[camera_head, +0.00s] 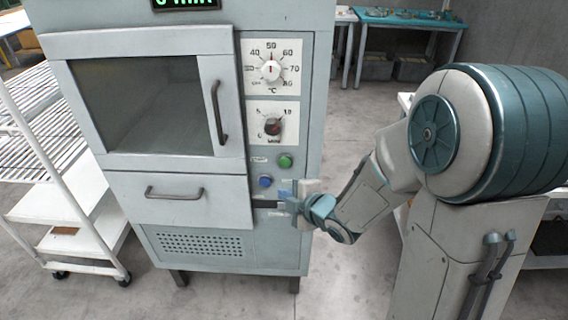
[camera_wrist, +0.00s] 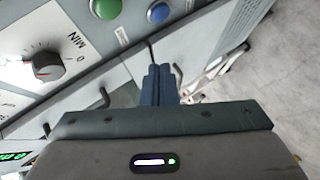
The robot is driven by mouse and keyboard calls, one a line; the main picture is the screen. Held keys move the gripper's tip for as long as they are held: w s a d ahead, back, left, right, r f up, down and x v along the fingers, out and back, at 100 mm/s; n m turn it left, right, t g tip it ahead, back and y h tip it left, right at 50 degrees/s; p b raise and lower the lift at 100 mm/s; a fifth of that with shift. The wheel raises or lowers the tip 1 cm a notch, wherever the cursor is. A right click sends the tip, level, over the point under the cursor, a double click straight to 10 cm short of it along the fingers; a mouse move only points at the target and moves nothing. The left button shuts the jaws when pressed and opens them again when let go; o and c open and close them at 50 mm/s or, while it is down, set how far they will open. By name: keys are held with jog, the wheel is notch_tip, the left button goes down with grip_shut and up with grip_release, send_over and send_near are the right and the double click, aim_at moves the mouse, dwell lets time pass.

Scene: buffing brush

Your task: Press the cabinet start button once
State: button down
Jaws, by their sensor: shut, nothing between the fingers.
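The grey cabinet (camera_head: 120,222) stands upright in front of me with its window door shut. On its right panel sit a green button (camera_head: 285,161) and, lower left of it, a blue button (camera_head: 265,182). Both also show in the wrist view, the green one (camera_wrist: 106,8) at the top and the blue one (camera_wrist: 158,12) to its right. The small label by the green button is too small to read. My gripper (camera_head: 284,196) is shut and empty, just below the buttons near the cabinet face. In the wrist view its fingers (camera_wrist: 159,78) are together, apart from both buttons.
A temperature dial (camera_head: 271,70) and a minute dial (camera_head: 272,126) are above the buttons. A drawer (camera_head: 150,212) with a handle is at left. A white rack cart (camera_head: 84,246) stands left of the cabinet. A teal table (camera_head: 410,19) is behind. Floor is open in front.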

jog(key=p, duration=0.3)
send_near(281, 165)
jog(key=w+a+f, duration=0.1)
jog(key=a+f, duration=0.2)
jog(key=a, duration=0.1)
jog(key=shift+w+d, duration=0.15)
jog(key=shift+w, duration=0.75)
dwell(1.0)
jog(key=shift+w+b, duration=0.35)
jog(key=shift+w, duration=0.05)
jog(key=shift+w, duration=0.5)
dwell(0.6)
dwell(0.4)
jog(key=shift+s+b, duration=0.6)
jog(key=shift+s, duration=0.3)
